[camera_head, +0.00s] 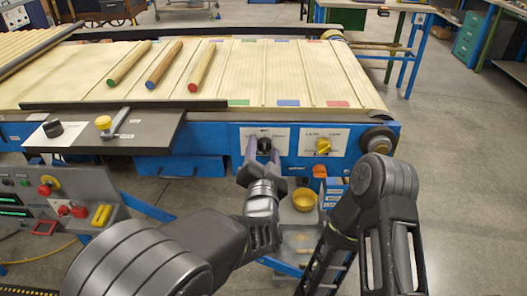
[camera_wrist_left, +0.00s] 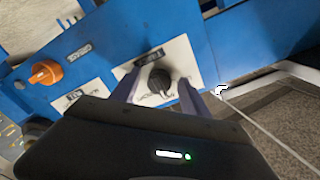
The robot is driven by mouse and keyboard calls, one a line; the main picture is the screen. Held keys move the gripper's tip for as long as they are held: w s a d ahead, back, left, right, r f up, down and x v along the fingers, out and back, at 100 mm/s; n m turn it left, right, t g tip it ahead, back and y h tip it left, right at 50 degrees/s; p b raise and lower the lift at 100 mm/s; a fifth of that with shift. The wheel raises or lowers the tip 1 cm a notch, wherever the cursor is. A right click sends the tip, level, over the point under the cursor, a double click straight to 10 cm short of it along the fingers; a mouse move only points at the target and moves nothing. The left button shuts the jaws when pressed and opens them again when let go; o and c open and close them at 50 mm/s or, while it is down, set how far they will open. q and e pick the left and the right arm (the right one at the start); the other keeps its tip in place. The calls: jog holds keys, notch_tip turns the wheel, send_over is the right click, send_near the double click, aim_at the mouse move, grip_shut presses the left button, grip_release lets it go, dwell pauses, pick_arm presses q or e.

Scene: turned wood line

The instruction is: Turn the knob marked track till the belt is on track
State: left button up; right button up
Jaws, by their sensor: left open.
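A black knob (camera_head: 264,145) sits on a white plate on the blue front of the conveyor. A yellow knob (camera_head: 323,146) sits on another white plate to the right. The pale belt (camera_head: 310,75) runs across the conveyor, with coloured patches along its near edge. My right arm shows, but its gripper cannot be made out.
Several wooden rods (camera_head: 165,65) with coloured ends lie on the belt. A dark shelf (camera_head: 140,135) at the left carries another black knob (camera_head: 52,129) and a yellow one (camera_head: 103,123). A yellow bowl (camera_head: 304,199) stands below the front panel. Control boxes are at lower left.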

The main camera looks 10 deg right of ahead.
pick_arm(q)
grip_shut()
dwell(0.5)
